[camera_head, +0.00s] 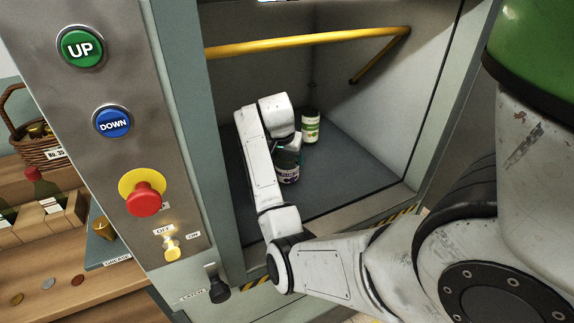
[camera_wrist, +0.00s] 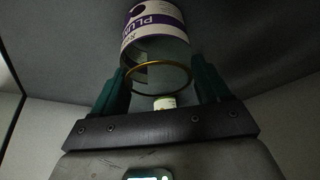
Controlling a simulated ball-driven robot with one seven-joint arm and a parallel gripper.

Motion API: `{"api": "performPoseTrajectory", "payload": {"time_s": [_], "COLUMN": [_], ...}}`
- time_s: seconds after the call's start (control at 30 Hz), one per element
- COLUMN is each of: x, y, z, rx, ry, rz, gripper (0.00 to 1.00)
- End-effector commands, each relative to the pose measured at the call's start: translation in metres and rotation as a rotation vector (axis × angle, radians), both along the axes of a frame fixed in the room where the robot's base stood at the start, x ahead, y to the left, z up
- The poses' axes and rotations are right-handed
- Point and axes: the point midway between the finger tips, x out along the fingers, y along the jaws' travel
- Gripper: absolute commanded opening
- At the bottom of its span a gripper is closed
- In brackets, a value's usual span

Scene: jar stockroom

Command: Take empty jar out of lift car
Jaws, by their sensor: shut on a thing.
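A glass jar with a purple and white "PLUM" label (camera_wrist: 157,22) is between the green fingers of my gripper (camera_wrist: 160,76) in the wrist view. Its clear glass looks empty, and a gold-coloured rim faces the wrist. In the head view the same jar (camera_head: 288,174) is inside the lift car (camera_head: 345,190), low over the dark floor; I cannot tell if it touches. My gripper (camera_head: 288,151) is shut on it, partly hidden by my arm. A second jar with a green and white label (camera_head: 310,126) stands just behind, to the right.
A yellow rail (camera_head: 290,44) crosses the car above my arm. The lift's control panel (camera_head: 125,85) and left door post flank the opening, with a black latch knob (camera_head: 218,290) low down. A wooden counter (camera_head: 45,275) is at left. Car floor to the right is clear.

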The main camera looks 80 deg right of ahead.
Motion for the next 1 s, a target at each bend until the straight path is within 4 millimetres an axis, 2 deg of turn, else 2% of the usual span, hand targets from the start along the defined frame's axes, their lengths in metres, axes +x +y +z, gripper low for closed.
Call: {"api": "performPoseTrajectory", "payload": {"time_s": [0.27, 0.6, 1.0], "x": [0.000, 0.000, -0.016], "y": [0.000, 0.000, 0.031], "z": [0.008, 0.040, 0.079], "rx": [-0.001, -0.001, 0.000], "ry": [-0.001, 0.000, 0.000], "rz": [0.000, 0.000, 0.001], "gripper": [0.38, 0.38, 0.38]}}
